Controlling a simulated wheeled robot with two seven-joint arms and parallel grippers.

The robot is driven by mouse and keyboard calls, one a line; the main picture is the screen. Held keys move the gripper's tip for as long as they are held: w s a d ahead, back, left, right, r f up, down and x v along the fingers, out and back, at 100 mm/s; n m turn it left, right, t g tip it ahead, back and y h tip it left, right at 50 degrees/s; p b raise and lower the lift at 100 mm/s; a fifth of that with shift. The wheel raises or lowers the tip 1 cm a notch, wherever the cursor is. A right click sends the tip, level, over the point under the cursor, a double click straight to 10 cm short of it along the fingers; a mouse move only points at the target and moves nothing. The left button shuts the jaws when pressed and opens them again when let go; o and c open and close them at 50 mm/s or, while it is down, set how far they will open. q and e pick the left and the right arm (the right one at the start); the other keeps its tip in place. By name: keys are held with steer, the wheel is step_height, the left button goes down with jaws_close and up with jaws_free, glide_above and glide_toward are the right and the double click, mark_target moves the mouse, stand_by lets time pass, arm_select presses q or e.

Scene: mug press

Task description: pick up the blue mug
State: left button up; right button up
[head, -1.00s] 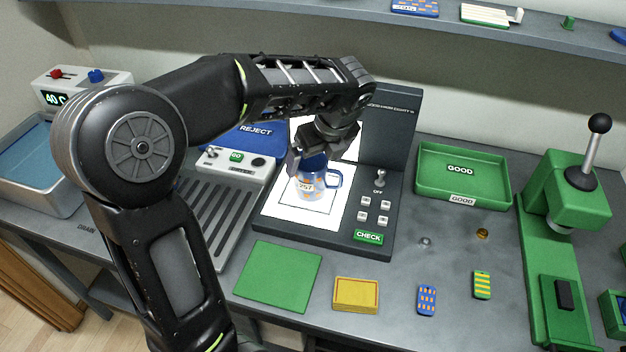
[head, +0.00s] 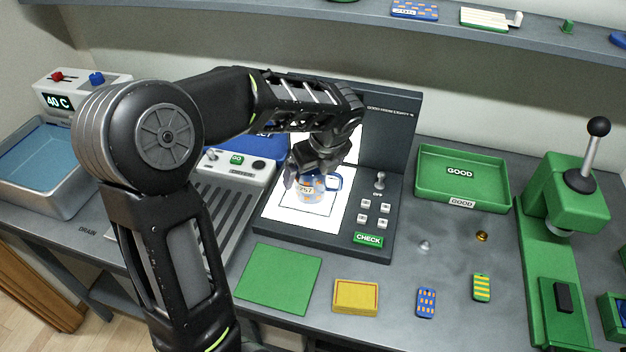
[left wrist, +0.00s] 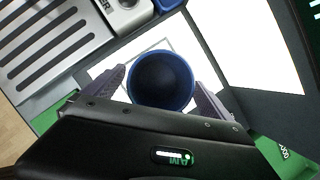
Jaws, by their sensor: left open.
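The blue mug (head: 309,190) stands upright on the white square of the dark check station, its handle pointing right in the head view. In the left wrist view the mug (left wrist: 161,80) shows from above, with a dark, empty-looking inside. The two fingers of my left gripper (left wrist: 160,88) are on either side of it, with the left one close to the mug wall. My right gripper is not in view.
The check station (head: 322,238) has a raised back panel close behind my gripper. A drain rack (head: 215,205) is at left, and a green GOOD tray (head: 460,190) at right. A green mat (head: 278,277) and yellow block (head: 356,295) lie in front. A green press (head: 560,230) stands far right.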

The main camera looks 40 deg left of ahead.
arm_select(q)
steer(key=shift+x, duration=1.55)
steer(key=c, duration=2.1)
steer(key=shift+o, duration=0.2)
step_height(320, 180, up, 10)
